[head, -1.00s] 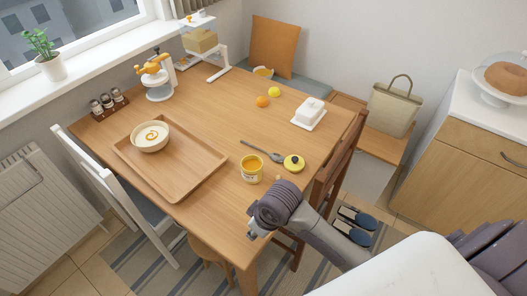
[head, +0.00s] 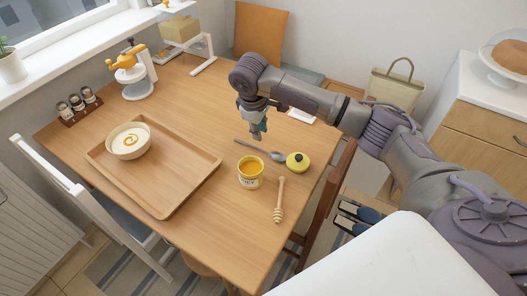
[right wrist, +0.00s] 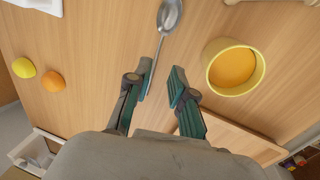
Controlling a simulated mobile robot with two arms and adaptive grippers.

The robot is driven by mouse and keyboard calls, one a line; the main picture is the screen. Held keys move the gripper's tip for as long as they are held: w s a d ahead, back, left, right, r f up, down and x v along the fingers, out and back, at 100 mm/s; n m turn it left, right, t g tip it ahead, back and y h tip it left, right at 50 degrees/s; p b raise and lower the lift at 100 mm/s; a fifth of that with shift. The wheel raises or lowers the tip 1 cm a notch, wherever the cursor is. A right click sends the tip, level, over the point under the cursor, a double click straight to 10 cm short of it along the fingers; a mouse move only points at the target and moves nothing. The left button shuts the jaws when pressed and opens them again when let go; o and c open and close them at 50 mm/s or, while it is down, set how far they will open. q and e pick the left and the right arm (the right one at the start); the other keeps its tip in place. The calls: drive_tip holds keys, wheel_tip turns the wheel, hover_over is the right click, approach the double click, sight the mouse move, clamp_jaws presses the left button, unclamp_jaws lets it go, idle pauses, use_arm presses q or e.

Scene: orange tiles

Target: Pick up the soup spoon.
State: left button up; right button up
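The soup spoon (head: 268,153) is grey metal and lies on the wooden table, its bowl towards the yellow lid. In the right wrist view its bowl (right wrist: 169,15) is at the top and its thin handle runs down to the left fingertip. My right gripper (head: 254,134) is above the table near the handle end. In the right wrist view the gripper (right wrist: 162,88) is open, its fingers apart. The handle end is close to the left finger; I cannot tell whether they touch. My left gripper is not in view.
A yellow honey pot (head: 250,174), a lidded knob piece (head: 298,163) and a honey dipper (head: 279,202) are near the spoon. A wooden tray (head: 181,197) with a soup bowl (head: 129,140) is at left. A lemon (right wrist: 24,67) and orange (right wrist: 53,82) lie beside the gripper.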

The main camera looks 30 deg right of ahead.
sight(262, 150)
drive_tip(key=f, duration=0.3)
drive_tip(key=w+d+f, duration=0.1)
drive_tip(key=f, duration=0.5)
drive_tip(key=shift+w+d+f, duration=0.25)
drive_tip(key=shift+f, duration=0.05)
clamp_jaws()
